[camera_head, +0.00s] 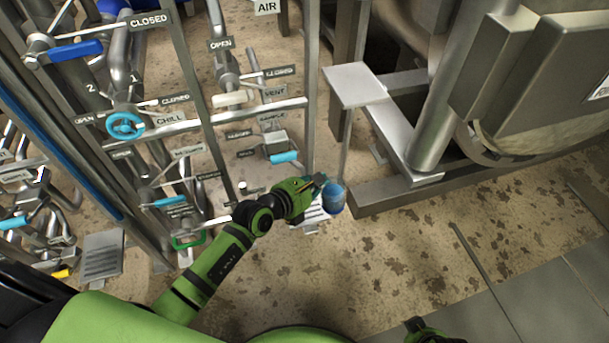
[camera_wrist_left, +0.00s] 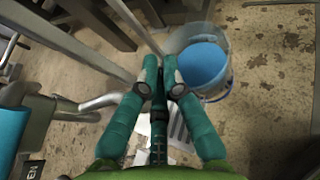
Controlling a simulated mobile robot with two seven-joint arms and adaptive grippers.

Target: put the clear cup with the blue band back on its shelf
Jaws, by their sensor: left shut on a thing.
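The clear cup with the blue band (camera_head: 333,199) hangs in the air in the head view, with blue showing inside it. In the left wrist view the cup (camera_wrist_left: 203,58) is just beyond my fingertips, its near rim at them. My left gripper (camera_head: 319,181) is shut on the cup's rim side; its two teal fingers (camera_wrist_left: 161,68) are close together. A small square steel plate (camera_head: 355,85) on a post, which may be the shelf, stands empty above the cup in the picture. A green and black part of my right arm shows at the bottom edge; its fingers cannot be made out.
Pipes and labelled valves fill the left, with a blue handwheel (camera_head: 125,125) and a light-blue handle (camera_head: 284,157). A slatted plate (camera_head: 310,214) lies below the cup. A steel vessel (camera_head: 535,85) and its frame stand at the right.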

